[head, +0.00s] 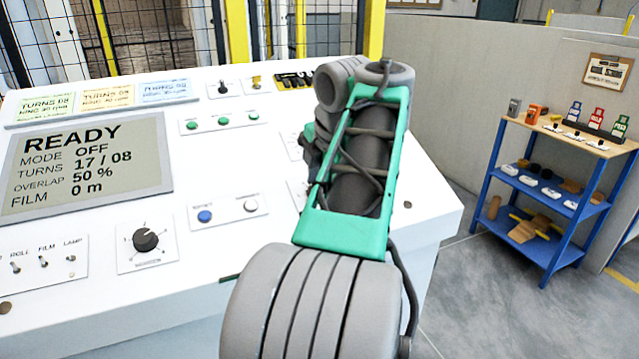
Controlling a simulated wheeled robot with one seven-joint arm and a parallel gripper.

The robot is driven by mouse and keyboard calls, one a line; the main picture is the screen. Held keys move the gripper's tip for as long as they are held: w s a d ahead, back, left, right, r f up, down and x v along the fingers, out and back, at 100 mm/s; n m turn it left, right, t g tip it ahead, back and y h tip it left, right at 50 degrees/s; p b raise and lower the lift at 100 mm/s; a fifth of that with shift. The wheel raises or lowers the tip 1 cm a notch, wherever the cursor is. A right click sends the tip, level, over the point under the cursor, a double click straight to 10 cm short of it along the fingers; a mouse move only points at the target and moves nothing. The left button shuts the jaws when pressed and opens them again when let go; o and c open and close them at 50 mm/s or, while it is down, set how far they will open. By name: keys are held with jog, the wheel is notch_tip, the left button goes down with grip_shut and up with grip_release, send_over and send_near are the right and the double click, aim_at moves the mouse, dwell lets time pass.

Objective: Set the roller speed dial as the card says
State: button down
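Three cards lie in a row at the console's upper left: a green card (43,106), a yellow card (106,97) and a blue card (165,90). They show "TURNS 08" and a RING rpm line; the smaller print is too blurred to read. A black round dial (145,240) with tick marks sits on a white plate at the lower middle of the console. Its label is too small to read, so I cannot tell whether it is the roller speed dial. My arm covers the console's right part, including parts of two plates. My gripper's fingers do not show.
The console display (88,165) reads READY, MODE OFF, TURNS 17 / 08, OVERLAP 50 %, FILM 0 m. Toggle switches (43,262), a blue button (204,216), a white button (250,206) and green buttons (222,121) are nearby. A blue shelf (497,175) stands right, beyond open floor.

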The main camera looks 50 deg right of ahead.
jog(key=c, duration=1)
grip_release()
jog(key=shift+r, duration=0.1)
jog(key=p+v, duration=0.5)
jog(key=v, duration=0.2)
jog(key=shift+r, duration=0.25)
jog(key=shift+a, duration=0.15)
